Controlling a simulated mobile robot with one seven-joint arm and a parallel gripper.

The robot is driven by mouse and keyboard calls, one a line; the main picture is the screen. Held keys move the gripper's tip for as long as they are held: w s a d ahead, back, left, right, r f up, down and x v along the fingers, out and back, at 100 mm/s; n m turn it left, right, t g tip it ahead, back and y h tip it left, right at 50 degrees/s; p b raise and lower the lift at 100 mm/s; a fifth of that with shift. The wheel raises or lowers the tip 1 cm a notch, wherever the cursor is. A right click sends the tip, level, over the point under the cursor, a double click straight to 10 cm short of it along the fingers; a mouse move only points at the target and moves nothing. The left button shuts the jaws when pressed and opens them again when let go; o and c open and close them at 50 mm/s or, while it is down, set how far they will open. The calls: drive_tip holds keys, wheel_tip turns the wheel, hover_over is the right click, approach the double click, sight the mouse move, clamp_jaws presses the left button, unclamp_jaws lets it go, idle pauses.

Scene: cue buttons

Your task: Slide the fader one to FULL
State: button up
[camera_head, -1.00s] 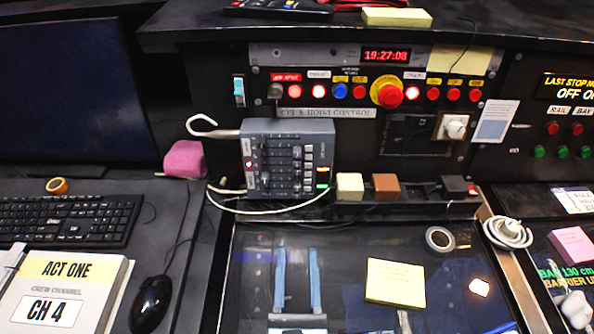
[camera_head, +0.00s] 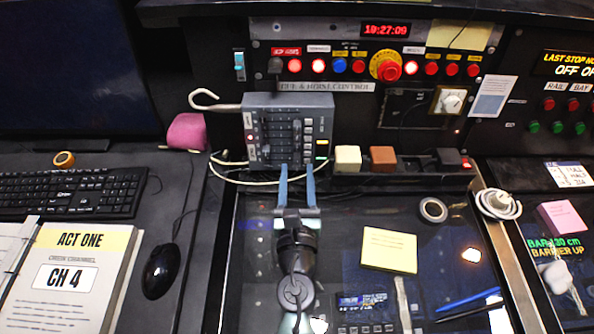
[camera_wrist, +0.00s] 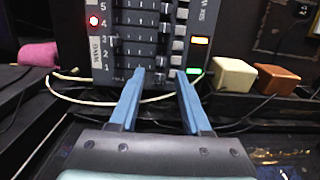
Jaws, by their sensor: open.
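The grey fader box (camera_head: 290,130) stands on its side at the back of the desk, so its fader slots run sideways. In the wrist view the box (camera_wrist: 150,35) shows rows numbered upward from 1 at the bottom. In the wrist view my gripper (camera_wrist: 160,74) straddles the lower part of the box face. I cannot tell whether the tips touch it.
A white cable (camera_wrist: 75,90) loops below the box. A cream block (camera_head: 348,158) and a brown block (camera_head: 383,158) sit just right of it. A pink roll (camera_head: 187,132) lies left. A red button (camera_head: 387,66) and other buttons line the panel above.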

drive_tip(key=shift+w, duration=0.35)
clamp_jaws()
idle(1.2)
